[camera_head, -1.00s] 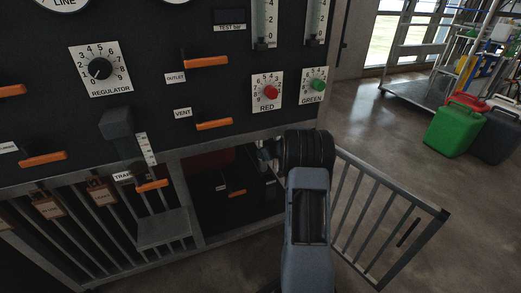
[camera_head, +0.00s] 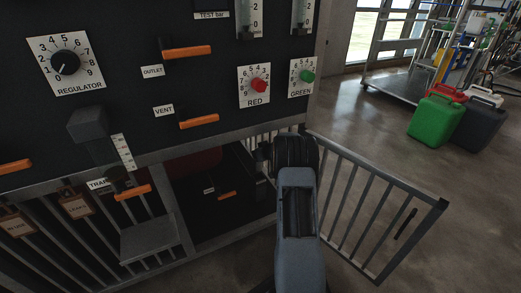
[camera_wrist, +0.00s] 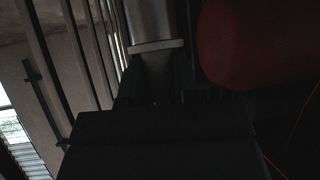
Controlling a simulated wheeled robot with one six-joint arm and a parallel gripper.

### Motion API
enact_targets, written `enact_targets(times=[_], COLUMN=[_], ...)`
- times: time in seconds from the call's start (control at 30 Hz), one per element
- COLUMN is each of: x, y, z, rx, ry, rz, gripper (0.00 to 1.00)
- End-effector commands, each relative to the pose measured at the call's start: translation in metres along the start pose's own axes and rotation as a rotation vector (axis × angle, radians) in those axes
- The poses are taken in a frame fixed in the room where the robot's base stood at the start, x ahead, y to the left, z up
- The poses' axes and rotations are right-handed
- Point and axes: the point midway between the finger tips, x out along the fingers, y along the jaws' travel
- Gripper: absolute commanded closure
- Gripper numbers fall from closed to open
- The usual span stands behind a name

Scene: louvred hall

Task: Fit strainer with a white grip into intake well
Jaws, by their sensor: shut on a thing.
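My gripper (camera_head: 265,158) reaches past the open barred gate into the dark bay under the panel; the wrist hides much of it in the head view. In the wrist view, its dark body (camera_wrist: 160,145) fills the bottom. It is shut on what looks like the strainer (camera_wrist: 150,22), a grey metal cylinder with a pale flange at its lower end, straight ahead of the fingers. The white of its grip cannot be made out in the dark. No intake well can be picked out in either view.
A rounded red vessel (camera_wrist: 255,45) is close on the right in the wrist view. The barred gate (camera_head: 375,205) stands open at right. Orange levers (camera_head: 187,52) and a grey ledge (camera_head: 150,240) jut from the panel. Green (camera_head: 435,122) and dark cans stand on open floor.

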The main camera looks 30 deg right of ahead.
Motion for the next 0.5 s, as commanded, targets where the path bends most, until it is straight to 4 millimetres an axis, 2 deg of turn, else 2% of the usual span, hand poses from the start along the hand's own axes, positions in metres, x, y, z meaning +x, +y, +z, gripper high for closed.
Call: enact_targets(times=[0.2,0.5], x=[0.009,0.014], y=[0.002,0.003], z=[0.015,0.024], rx=[0.001,0.002], ry=[0.000,0.000], rz=[0.002,0.004], gripper=[1.00,1.00])
